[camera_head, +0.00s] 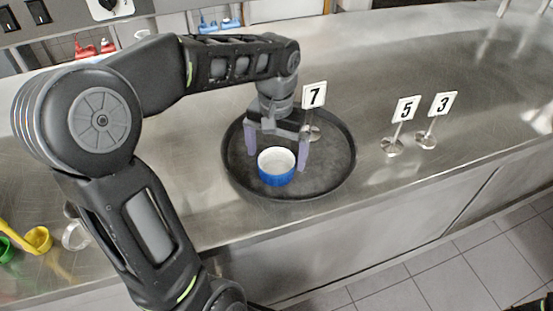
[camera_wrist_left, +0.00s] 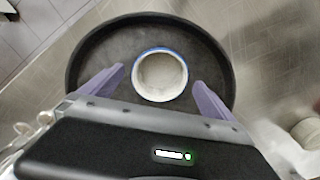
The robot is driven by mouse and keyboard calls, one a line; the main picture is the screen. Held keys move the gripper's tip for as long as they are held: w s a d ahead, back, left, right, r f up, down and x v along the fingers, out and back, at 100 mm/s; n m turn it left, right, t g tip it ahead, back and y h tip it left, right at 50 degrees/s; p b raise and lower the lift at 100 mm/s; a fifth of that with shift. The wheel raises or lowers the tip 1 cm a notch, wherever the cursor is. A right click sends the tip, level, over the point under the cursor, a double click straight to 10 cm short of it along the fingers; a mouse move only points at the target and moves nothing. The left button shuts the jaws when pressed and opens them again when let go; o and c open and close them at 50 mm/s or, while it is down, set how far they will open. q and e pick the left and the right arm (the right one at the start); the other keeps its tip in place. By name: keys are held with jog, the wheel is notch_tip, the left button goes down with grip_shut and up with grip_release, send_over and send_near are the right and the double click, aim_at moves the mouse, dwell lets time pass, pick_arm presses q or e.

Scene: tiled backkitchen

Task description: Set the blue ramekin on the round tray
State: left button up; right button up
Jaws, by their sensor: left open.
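The blue ramekin (camera_head: 276,167), white inside, stands upright on the round tray (camera_head: 335,180), a black tray with a raised rim on the steel counter. My left gripper (camera_head: 279,160) is above the tray, with its two purple fingers spread on either side of the ramekin and gaps between them and it. In the left wrist view the ramekin (camera_wrist_left: 160,76) sits between the open fingers, and the tray (camera_wrist_left: 88,45) lies beneath it. My right gripper cannot be made out in the head view.
A number 7 sign (camera_head: 313,96) stands at the tray's far side. Number 5 (camera_head: 404,109) and number 3 (camera_head: 443,103) signs stand to the right. Yellow (camera_head: 39,239) and green (camera_head: 6,249) cups are at the left. The counter right of the tray's near part is clear.

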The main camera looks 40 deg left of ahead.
aim_at(276, 171)
pick_arm(q)
notch_tip(276, 171, up, 9)
jog(key=p, duration=0.1)
dwell(0.7)
